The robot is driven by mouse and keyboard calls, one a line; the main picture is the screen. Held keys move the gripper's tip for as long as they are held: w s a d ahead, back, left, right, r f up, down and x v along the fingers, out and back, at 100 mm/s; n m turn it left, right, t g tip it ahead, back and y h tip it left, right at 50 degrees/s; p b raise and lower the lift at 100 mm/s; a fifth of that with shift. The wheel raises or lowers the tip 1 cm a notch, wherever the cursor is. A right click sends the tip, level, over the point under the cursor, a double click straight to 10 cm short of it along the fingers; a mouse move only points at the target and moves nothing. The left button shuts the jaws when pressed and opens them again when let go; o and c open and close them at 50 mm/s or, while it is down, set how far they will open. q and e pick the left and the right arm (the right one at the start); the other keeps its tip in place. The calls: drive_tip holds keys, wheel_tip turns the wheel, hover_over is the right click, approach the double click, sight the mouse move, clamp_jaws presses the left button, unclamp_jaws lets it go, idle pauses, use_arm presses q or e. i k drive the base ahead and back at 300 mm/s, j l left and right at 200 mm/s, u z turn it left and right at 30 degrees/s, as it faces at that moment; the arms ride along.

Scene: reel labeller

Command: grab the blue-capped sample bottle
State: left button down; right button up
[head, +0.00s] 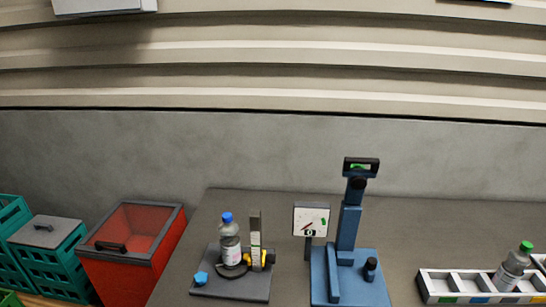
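The blue-capped sample bottle (230,243) stands upright on a dark grey base plate (230,287) on the table, left of the middle of the head view. It has a clear neck, a grey label band and a blue cap. A grey upright post with markings (256,238) stands just right of it. A black and yellow part (240,268) sits around or in front of its lower end; which, I cannot tell. Neither of my grippers is in view.
A blue stand (347,235) and a small dial sign (311,219) stand right of the bottle. A white divided tray (460,285) holds a green-capped bottle (515,267) at far right. A red bin (133,262) and teal crates (50,262) are left. The back table is clear.

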sight(230, 242)
drive_tip(key=i+l+u, duration=0.25)
drive_tip(key=l+u, duration=0.2)
drive_tip(key=l, duration=0.15)
drive_tip(key=i+l+u, duration=0.1)
drive_tip(key=l+u, duration=0.15)
drive_tip(key=l, duration=0.1)
